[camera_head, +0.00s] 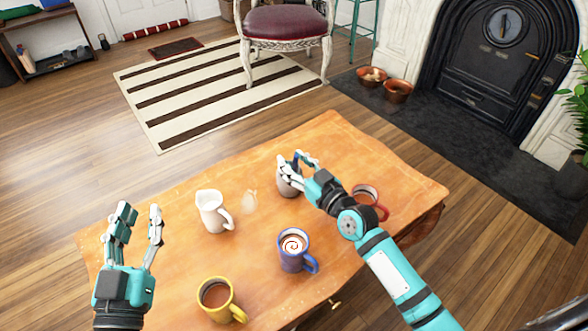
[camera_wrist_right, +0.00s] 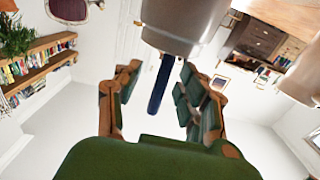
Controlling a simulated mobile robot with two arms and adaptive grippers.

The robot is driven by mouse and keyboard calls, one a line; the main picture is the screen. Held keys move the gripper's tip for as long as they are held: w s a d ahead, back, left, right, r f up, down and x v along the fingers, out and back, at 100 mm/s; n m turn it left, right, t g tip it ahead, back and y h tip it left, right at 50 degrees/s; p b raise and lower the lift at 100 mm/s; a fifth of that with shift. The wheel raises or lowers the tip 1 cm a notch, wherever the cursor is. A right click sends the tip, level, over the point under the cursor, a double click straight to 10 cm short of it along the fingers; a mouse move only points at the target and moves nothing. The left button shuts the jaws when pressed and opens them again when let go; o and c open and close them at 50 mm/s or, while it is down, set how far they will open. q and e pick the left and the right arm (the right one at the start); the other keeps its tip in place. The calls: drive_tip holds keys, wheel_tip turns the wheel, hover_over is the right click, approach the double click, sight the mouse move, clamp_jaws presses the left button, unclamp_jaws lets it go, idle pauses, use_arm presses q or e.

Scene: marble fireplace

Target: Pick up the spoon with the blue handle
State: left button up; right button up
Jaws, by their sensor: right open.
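The spoon's blue handle (camera_wrist_right: 160,85) sticks out of a grey-brown cup (camera_wrist_right: 185,22) in the right wrist view. The rest of the spoon is hidden in the cup. In the head view a bit of the handle (camera_head: 296,158) and the cup (camera_head: 287,181) show behind my right gripper (camera_head: 300,163). My right gripper is open, with the handle between its fingers; I cannot tell whether they touch it. My left gripper (camera_head: 140,224) is open and empty at the left end of the table.
The table's back right is clear.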

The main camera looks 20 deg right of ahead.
clamp_jaws()
idle(0.5)
drive_tip(key=shift+r, duration=0.1)
